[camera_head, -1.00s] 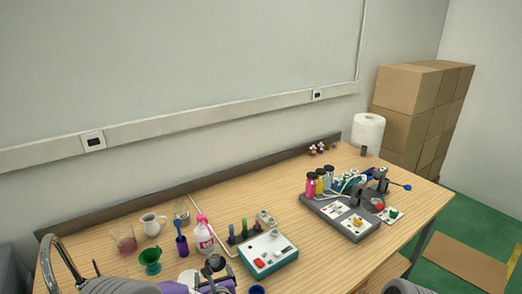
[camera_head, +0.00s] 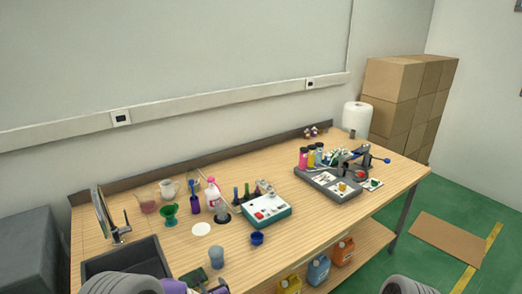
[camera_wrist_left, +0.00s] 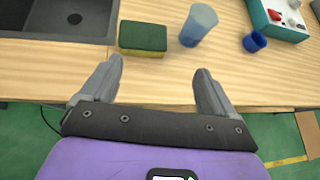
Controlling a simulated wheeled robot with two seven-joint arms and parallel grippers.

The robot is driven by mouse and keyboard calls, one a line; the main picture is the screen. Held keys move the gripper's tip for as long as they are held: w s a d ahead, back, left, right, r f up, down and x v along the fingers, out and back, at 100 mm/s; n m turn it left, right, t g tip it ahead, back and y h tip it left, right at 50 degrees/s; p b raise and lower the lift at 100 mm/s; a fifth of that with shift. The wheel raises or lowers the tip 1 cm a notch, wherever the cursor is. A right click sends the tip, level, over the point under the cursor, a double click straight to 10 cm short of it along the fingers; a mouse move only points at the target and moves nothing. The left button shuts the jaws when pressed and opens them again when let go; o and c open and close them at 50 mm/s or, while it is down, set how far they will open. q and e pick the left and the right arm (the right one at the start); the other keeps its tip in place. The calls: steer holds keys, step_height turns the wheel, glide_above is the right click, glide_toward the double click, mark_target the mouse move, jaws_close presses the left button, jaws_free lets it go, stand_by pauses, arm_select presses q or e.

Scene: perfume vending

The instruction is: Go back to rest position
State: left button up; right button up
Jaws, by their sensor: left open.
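My left gripper (camera_wrist_left: 159,66) is open with nothing between its fingers in the left wrist view. Its fingertips point toward the front part of the wooden table (camera_wrist_left: 150,80), short of a green and yellow sponge (camera_wrist_left: 143,38) and a translucent blue cup (camera_wrist_left: 199,25). In the head view only part of the left gripper (camera_head: 200,284) shows at the bottom edge, over the table's front side. A rounded grey link of my right arm shows at the bottom right of the head view; the right gripper is out of frame.
A sink (camera_head: 128,266) is at left. A small blue cup (camera_head: 257,238), a teal-edged device (camera_head: 264,211), a pink-and-white bottle (camera_head: 211,193) and a grey bottle station (camera_head: 328,183) stand on the table. Jugs (camera_head: 319,270) sit on the lower shelf.

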arm_select(q)
steer(key=s+a+f+n+g+b, duration=0.2)
steer(key=s+f+n+g, duration=0.35)
steer(key=s+f, duration=0.5)
steer(key=s+d+f+n+g+h+b, duration=0.2)
steer(key=s+d+f+n+g+h, duration=0.2)
steer(key=s+f+n, duration=0.3)
steer(key=s+d+f+n+g+h+b, duration=0.25)
steer(key=s+d+f+n+h, duration=0.2)
steer(key=s+f+n, duration=0.3)
steer(key=f+n, duration=0.2)
steer(key=n, duration=0.2)
steer(key=f+n+t+b, duration=0.1)
steer(key=f+n, duration=0.1)
steer(key=n, duration=0.2)
steer(key=w+f+n+t+b, duration=0.1)
steer(key=n, duration=0.4)
steer(key=shift+w+f+h, duration=0.1)
steer(key=shift+f+h, duration=0.15)
steer(key=shift+f, duration=0.15)
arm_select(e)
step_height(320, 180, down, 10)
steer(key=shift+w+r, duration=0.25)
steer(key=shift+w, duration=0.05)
